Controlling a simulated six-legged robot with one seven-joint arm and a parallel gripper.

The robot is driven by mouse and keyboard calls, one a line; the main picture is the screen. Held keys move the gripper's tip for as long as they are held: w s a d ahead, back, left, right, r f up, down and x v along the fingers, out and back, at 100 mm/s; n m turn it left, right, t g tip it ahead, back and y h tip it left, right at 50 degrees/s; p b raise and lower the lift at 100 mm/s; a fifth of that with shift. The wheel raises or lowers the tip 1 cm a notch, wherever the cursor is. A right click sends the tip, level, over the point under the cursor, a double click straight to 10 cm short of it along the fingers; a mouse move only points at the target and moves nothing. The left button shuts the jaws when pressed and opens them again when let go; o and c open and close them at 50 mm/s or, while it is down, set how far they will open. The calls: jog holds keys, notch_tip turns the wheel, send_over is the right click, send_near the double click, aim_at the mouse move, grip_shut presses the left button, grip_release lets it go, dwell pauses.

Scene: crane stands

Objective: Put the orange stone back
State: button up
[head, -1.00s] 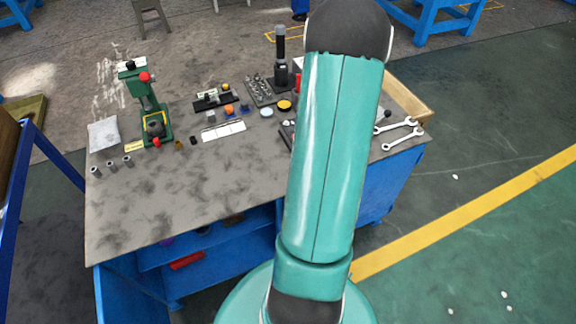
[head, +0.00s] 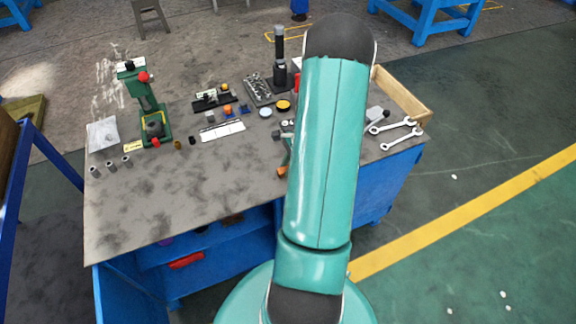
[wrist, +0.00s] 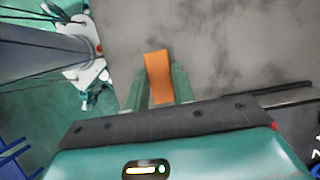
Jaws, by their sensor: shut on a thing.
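The orange stone (wrist: 158,78) is a flat oblong block held between the two green fingers of my gripper (wrist: 160,92) in the wrist view. Its far end sticks out past the fingertips, over the bare grey bench top. In the head view, the stone's orange end (head: 282,172) shows just left of my arm, near the middle of the bench. My arm hides most of the gripper there. I cannot tell the stone's exact height above the bench.
The grey bench top (head: 190,205) is clear at front left. A green press (head: 150,115) stands at back left, with small parts and a black post (head: 280,62) behind. Wrenches (head: 400,132) and a wooden tray (head: 403,95) lie at right.

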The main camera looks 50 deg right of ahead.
jog(key=shift+f, duration=0.1)
jog(key=o, duration=1)
jog(key=shift+c, duration=0.2)
